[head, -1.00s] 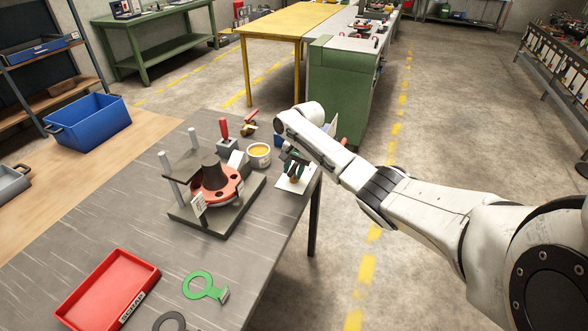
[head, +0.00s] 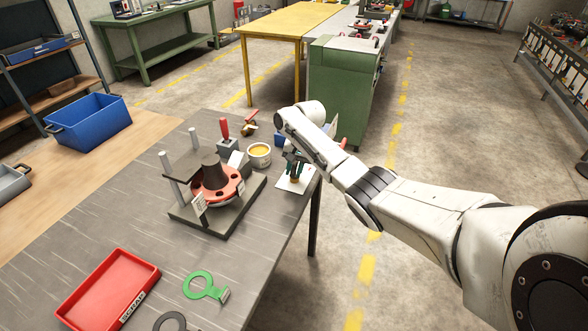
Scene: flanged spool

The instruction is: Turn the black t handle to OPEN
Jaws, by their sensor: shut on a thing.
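My gripper (head: 294,170) points down at the far right corner of the grey table, over a small white plate (head: 287,186). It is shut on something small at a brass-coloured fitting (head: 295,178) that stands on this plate. The black T handle is not clearly visible; the fingers and wrist cover that spot, and it appears to be what they hold. I cannot read any OPEN mark or tell the handle's angle from here.
A red flanged spool (head: 231,187) sits on a dark stand with posts, left of my gripper. A yellow-filled tub (head: 259,155) and red-handled block (head: 226,144) stand nearby. A red tray (head: 105,290) and green ring tool (head: 198,286) lie in front.

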